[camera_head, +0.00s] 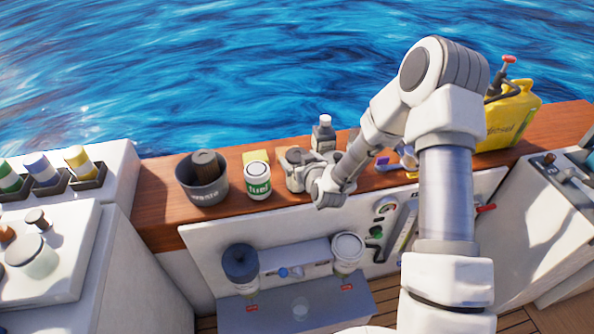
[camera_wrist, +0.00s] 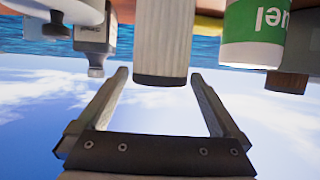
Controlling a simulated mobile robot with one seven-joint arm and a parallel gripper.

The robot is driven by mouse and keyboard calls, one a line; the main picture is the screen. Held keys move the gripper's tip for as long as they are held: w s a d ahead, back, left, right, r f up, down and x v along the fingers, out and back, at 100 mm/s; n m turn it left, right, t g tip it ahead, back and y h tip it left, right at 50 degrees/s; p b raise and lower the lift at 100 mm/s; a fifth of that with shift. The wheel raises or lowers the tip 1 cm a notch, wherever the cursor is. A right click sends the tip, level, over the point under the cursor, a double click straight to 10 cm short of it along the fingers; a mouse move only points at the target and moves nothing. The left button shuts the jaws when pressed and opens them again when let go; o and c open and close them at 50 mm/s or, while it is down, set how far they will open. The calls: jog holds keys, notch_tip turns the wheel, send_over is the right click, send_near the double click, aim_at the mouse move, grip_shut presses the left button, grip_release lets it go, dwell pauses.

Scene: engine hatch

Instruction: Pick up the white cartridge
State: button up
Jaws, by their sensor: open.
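A pale, ribbed white cartridge (camera_wrist: 165,38) with a dark end cap shows in the wrist view, upside down at the top centre. My gripper (camera_wrist: 160,76) is open, with one finger to each side of the cartridge's capped end. The gap between fingers and cartridge is empty, and I cannot tell how far ahead the cartridge is. In the head view my wrist reaches over the wooden ledge between a white can with a green label and a grey bottle. There the cartridge is largely hidden by my wrist and cannot be made out clearly.
The green-labelled can (camera_head: 257,181) and a dark bucket (camera_head: 202,180) stand left on the ledge (camera_head: 160,205). The grey bottle (camera_head: 323,136) stands behind my wrist. A yellow jug (camera_head: 512,115) is far right. Two filter housings, dark (camera_head: 240,264) and white-topped (camera_head: 347,249), sit below.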

jog(key=shift+w, duration=0.2)
grip_shut()
dwell(0.4)
